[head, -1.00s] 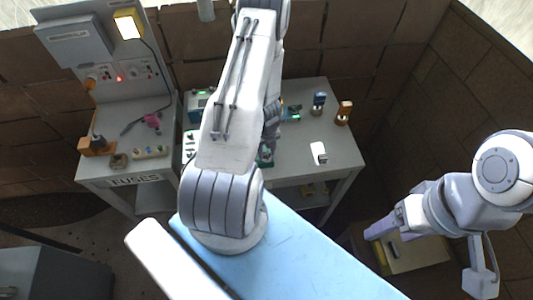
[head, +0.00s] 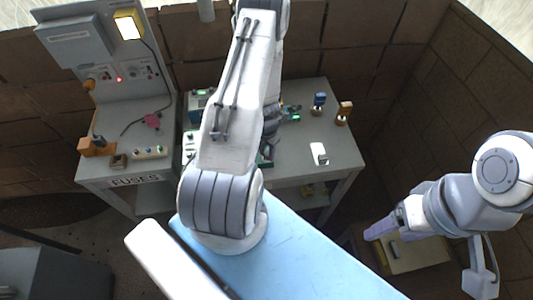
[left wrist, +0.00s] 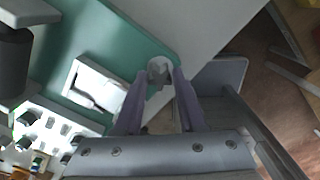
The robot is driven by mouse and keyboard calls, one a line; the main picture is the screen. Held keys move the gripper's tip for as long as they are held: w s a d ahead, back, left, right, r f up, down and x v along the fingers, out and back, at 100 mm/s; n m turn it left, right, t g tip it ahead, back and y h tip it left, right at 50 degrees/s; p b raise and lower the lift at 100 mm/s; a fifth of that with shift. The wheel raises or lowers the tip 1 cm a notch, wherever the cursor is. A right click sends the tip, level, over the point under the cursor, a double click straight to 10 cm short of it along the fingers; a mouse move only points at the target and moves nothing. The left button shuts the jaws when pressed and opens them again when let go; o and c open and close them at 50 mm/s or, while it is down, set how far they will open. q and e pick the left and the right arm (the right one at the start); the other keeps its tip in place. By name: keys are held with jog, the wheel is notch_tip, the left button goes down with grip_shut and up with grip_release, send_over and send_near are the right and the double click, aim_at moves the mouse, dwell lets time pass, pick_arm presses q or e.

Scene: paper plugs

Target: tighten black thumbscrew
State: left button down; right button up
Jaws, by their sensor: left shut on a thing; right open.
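In the left wrist view, my left gripper (left wrist: 158,88) is shut on a small rounded knob (left wrist: 159,70), which looks grey in this light. I take it for the thumbscrew. The knob stands near the edge of a green board (left wrist: 115,50), between the two purple fingertips. My right gripper (head: 380,229) is open, low at the right, away from the bench and apparently empty.
The grey bench (head: 335,150) carries a blue-topped item (head: 319,101), an orange-brown item (head: 343,112) and a white block (head: 319,153). A fuse panel (head: 80,45) with a lit lamp (head: 127,25) stands at the left.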

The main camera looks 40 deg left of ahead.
aim_at(267, 154)
pick_arm(q)
jog(key=m, duration=0.6)
jog(key=shift+m, duration=0.4)
jog(key=m, duration=0.6)
jog(key=c, duration=0.6)
grip_release()
jog(key=shift+o, duration=0.2)
jog(key=shift+r, duration=0.15)
notch_tip(267, 154, up, 4)
jog(key=p, duration=0.4)
